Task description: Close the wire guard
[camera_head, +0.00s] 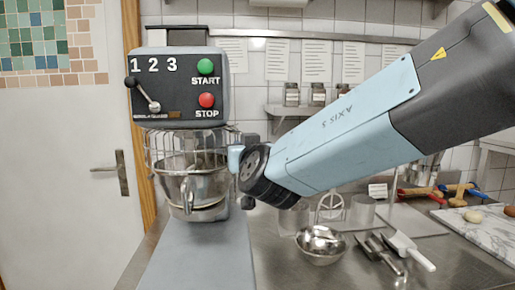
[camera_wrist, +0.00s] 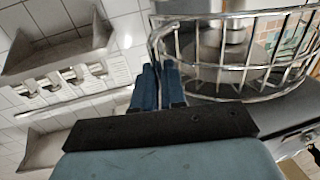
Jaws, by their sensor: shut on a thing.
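The wire guard (camera_head: 166,140) is a cage of shiny metal bars above and around the steel bowl (camera_head: 186,191) of the mixer (camera_head: 178,72). In the wrist view the guard (camera_wrist: 237,97) fills the upper right, with its vertical end bar near the fingers. My gripper (camera_wrist: 158,74) has blue fingers close together at that end bar, shut on the guard. In the head view my gripper (camera_head: 237,157) is at the guard's right side, partly hidden by my arm. I cannot tell how far the guard is turned.
A small steel bowl (camera_head: 320,246), scoops (camera_head: 379,254) and a white-handled scraper (camera_head: 408,250) lie on the steel counter to the right. A marble board (camera_head: 482,233) is farther right. A white door (camera_head: 62,185) stands left. Wall shelves (camera_wrist: 60,50) show in the wrist view.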

